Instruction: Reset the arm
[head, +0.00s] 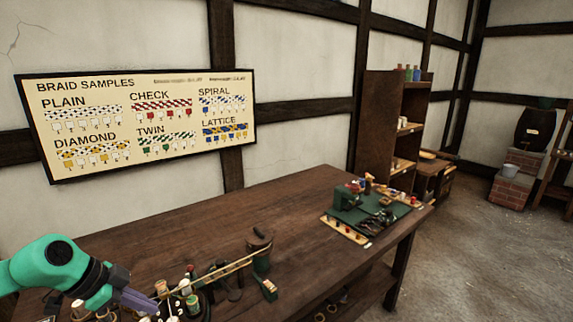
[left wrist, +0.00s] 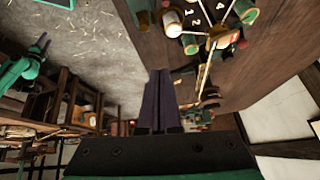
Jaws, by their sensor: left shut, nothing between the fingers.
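My left arm comes in at the lower left of the head view. Its left gripper (head: 138,301) is over the near left part of the wooden table, close to a cluster of thread bobbins (head: 185,288). In the left wrist view the dark fingers of the left gripper (left wrist: 158,75) lie together with nothing between them. Bobbins on numbered places (left wrist: 190,45) show beside the fingertips in that view. I cannot tell whether the fingers touch any bobbin.
The brown wooden table (head: 230,215) has clear room in its middle. A green machine on a base (head: 345,197) stands at the far right end. A dark post with a wooden bar (head: 259,245) rises beside the bobbins. A braid sample board (head: 140,115) hangs on the wall.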

